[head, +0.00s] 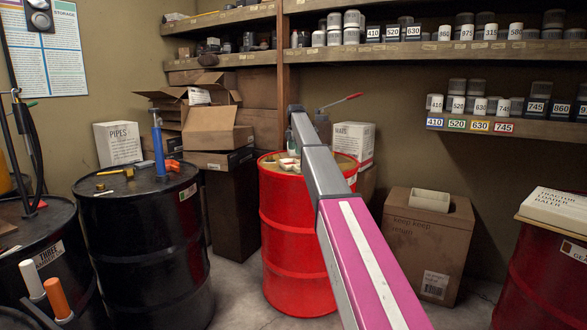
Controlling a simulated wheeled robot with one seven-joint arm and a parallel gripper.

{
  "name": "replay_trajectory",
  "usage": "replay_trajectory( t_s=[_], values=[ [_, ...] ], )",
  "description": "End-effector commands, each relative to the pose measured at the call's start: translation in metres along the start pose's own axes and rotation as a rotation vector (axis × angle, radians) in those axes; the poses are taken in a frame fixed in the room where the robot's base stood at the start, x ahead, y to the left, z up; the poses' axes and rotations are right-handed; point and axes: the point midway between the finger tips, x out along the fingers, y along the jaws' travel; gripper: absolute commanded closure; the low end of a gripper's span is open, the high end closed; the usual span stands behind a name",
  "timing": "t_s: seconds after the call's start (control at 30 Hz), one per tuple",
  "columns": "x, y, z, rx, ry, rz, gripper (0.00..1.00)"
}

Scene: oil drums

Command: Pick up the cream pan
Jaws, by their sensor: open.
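My pink and grey arm reaches from the bottom right up toward the middle, crossing in front of the red drum. My gripper's fingers cannot be made out; they are not visible at the arm's far end.
A red drum (282,240) with small items on top stands behind my arm. Shelves (430,50) line the back wall. Floor shows between drum and box.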

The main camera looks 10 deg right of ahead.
Motion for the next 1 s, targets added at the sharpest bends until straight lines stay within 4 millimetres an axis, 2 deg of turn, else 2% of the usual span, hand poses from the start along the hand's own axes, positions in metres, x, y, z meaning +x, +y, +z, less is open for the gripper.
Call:
replay_trajectory(
  t_s=[0.2,0.47,0.7,0.83,1.0],
  values=[
    [0.033,-0.001,0.000,0.001,0.000,0.000,0.00],
    [0.050,0.000,0.002,0.002,0.000,0.000,0.00],
    [0.084,0.001,0.004,0.002,0.000,-0.001,0.00],
    [0.092,0.001,0.004,0.002,0.000,0.001,0.00],
    [0.092,0.001,0.004,0.002,0.000,0.001,0.00]
  ],
)
